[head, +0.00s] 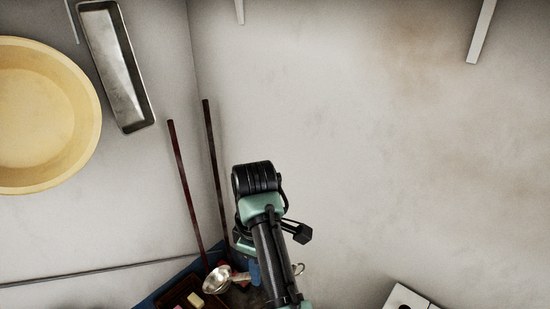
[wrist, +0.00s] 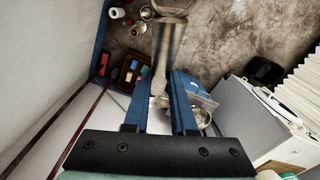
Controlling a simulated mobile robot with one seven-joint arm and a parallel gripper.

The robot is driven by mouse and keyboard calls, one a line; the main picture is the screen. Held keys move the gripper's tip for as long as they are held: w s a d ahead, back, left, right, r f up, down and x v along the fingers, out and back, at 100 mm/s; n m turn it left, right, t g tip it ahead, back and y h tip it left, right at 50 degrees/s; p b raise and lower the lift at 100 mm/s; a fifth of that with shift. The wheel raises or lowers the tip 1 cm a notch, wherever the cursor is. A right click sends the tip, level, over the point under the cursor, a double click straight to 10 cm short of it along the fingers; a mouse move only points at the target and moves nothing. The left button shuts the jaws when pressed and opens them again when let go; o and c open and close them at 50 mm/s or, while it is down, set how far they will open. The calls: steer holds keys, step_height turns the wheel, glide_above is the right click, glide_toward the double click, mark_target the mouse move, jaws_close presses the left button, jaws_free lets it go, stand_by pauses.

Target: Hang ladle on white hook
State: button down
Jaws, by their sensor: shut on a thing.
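My gripper (wrist: 162,78) has blue fingers, shut on the pale tan handle of the ladle (wrist: 164,48) in the wrist view. The handle runs away from the fingers to a wide metal end, cut by the top edge. In the head view the ladle's shiny bowl (head: 217,280) shows left of my gripper (head: 253,273), which is partly hidden by my arm. A small pale curved piece (head: 299,269) shows just right of my arm; I cannot tell whether it is the white hook. No other clear hook is visible.
A yellow basin (head: 45,110) and a metal trough (head: 118,70) are on the left wall. Two dark poles (head: 184,185) stand by the corner. A dark tray (wrist: 128,75) with coloured blocks lies below. A white cabinet (wrist: 245,120) is right. The right wall's middle is clear.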

steer(key=w+d+r+n+t+h+p, duration=0.1)
steer(key=r+p, duration=0.5)
steer(key=r, duration=0.7)
steer(key=w+r+n+t+h+p, duration=0.3)
steer(key=r+n+t+p, duration=0.2)
steer(key=r, duration=0.8)
steer(key=w+d+r+n+t+h+p, duration=0.1)
steer(key=r+n+p, duration=0.5)
steer(key=r, duration=0.7)
steer(key=shift+w+d+r+n+t+h+p, duration=0.35)
steer(key=shift+w+n+t+h, duration=0.15)
steer(key=shift+n+t+h, duration=0.5)
steer(key=shift+w+r, duration=0.1)
steer(key=w+d+f, duration=0.1)
steer(key=w+d, duration=0.4)
steer(key=w, duration=0.2)
steer(key=shift+w+d+f, duration=0.35)
steer(key=shift+w+d, duration=0.05)
